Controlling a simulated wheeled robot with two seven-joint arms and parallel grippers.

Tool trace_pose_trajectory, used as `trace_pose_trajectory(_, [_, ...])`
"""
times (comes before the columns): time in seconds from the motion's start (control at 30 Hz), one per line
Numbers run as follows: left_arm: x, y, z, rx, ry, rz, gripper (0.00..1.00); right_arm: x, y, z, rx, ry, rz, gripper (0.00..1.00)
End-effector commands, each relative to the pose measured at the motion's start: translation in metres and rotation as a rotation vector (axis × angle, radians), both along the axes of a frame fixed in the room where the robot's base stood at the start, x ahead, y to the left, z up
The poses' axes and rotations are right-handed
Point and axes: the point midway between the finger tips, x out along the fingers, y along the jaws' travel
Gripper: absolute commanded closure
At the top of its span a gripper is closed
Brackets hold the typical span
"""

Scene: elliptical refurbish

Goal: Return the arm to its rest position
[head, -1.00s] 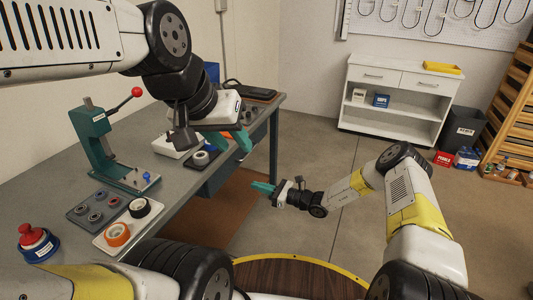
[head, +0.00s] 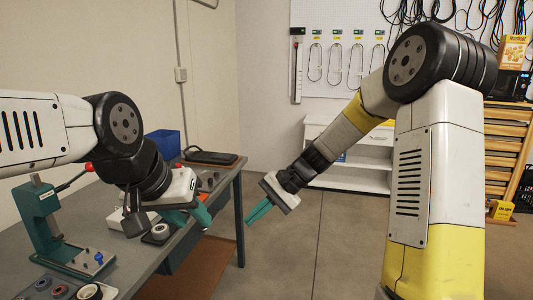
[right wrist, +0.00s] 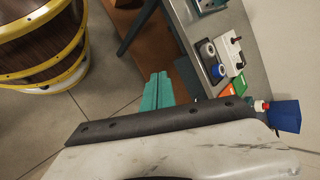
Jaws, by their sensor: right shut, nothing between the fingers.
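My right arm (head: 425,170) rises at the right of the head view, its forearm angled down to the left. My right gripper (head: 259,211) is shut and empty, its teal fingers pointing down-left over the floor, apart from the workbench. Its fingers also show together in the right wrist view (right wrist: 157,91). My left arm (head: 50,130) comes in from the left. My left gripper (head: 203,212) hangs near the workbench's (head: 150,262) right edge, its teal fingers seen partly overlapping but apart, with nothing seen held.
A white cabinet (head: 350,175) and wooden rack (head: 505,150) stand behind. Open floor (head: 310,250) lies right of the bench.

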Motion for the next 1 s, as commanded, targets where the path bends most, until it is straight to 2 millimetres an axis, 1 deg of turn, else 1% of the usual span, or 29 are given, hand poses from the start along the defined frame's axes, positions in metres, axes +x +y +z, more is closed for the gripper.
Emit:
trace_pose_trajectory(0.03, [0.000, 0.000, 0.000, 0.000, 0.000, 0.000, 0.64, -0.011, -0.011, 0.017, -0.047, -0.063, 0.024, 1.00])
trace_pose_trajectory(0.2, [0.000, 0.000, 0.000, 0.000, 0.000, 0.000, 0.64, -0.050, -0.051, 0.057, -0.205, -0.244, 0.101, 1.00])
trace_pose_trajectory(0.3, [0.000, 0.000, 0.000, 0.000, 0.000, 0.000, 0.64, -0.075, -0.075, 0.077, -0.294, -0.350, 0.136, 1.00])
trace_pose_trajectory(0.37, [0.000, 0.000, 0.000, 0.000, 0.000, 0.000, 0.64, -0.089, -0.089, 0.088, -0.346, -0.412, 0.155, 1.00])
trace_pose_trajectory(0.5, [0.000, 0.000, 0.000, 0.000, 0.000, 0.000, 0.64, -0.125, -0.121, 0.109, -0.462, -0.552, 0.190, 1.00])
trace_pose_trajectory(0.6, [0.000, 0.000, 0.000, 0.000, 0.000, 0.000, 0.64, -0.148, -0.142, 0.119, -0.534, -0.642, 0.207, 1.00])
trace_pose_trajectory(0.73, [0.000, 0.000, 0.000, 0.000, 0.000, 0.000, 0.64, -0.170, -0.162, 0.126, -0.606, -0.733, 0.222, 1.00])
trace_pose_trajectory(0.83, [0.000, 0.000, 0.000, 0.000, 0.000, 0.000, 0.64, -0.180, -0.172, 0.128, -0.641, -0.774, 0.228, 1.00])
trace_pose_trajectory(1.0, [0.000, 0.000, 0.000, 0.000, 0.000, 0.000, 0.64, -0.186, -0.177, 0.128, -0.660, -0.797, 0.232, 1.00])
